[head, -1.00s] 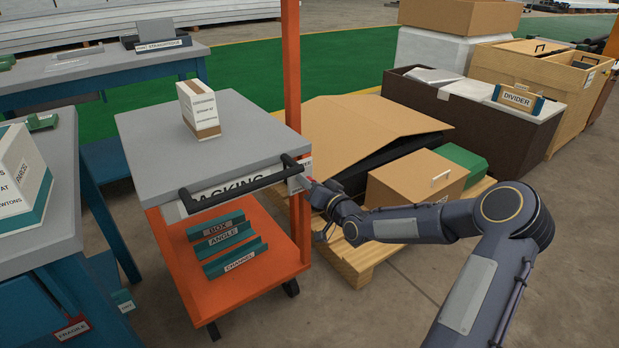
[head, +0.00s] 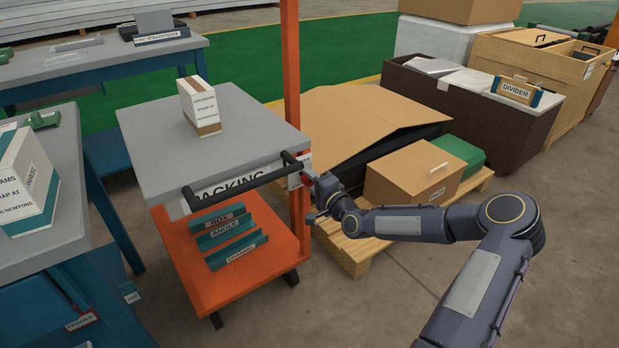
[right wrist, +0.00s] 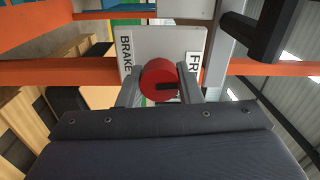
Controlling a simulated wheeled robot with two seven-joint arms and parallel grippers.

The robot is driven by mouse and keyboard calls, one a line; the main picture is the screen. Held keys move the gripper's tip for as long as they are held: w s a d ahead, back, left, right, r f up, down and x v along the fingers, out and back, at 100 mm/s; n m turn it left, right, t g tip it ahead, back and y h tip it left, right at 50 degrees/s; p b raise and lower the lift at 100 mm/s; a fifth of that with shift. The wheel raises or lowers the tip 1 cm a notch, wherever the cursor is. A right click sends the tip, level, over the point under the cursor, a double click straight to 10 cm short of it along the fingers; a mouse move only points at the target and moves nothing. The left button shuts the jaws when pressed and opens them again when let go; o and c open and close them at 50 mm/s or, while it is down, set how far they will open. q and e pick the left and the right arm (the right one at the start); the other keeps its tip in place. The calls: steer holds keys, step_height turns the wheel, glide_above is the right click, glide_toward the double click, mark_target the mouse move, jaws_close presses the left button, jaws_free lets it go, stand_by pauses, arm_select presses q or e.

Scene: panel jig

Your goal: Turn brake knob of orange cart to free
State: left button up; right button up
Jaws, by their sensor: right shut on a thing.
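The orange cart (head: 232,281) stands left of centre in the head view, with a grey top and a black push handle (head: 240,181). Its red brake knob (right wrist: 158,80) shows in the right wrist view, in front of a pale plate (right wrist: 165,42) lettered "BRAKE" on the left and "FR…" on the right, partly cut off. A dark mark on the knob points right, toward the "FR…" side. My right gripper (right wrist: 160,90) is shut on the knob, one finger on each side. In the head view the right gripper (head: 314,196) is at the cart's right front corner. My left gripper is not in view.
A carton (head: 201,107) stands on the cart's top, and teal labelled holders (head: 228,237) lie on its lower shelf. A pallet (head: 352,250) with boxes is close to the right. A blue workbench (head: 75,215) is close on the left. Floor is clear in front.

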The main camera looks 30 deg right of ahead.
steer(key=shift+m, duration=0.7)
steer(key=o, duration=1)
steer(key=shift+s, duration=0.1)
steer(key=s, duration=0.2)
steer(key=s+p, duration=0.1)
steer(key=s, duration=0.2)
steer(key=s+p, duration=0.1)
steer(key=s, duration=0.1)
steer(key=shift+s+d, duration=0.3)
steer(key=shift+s, duration=0.05)
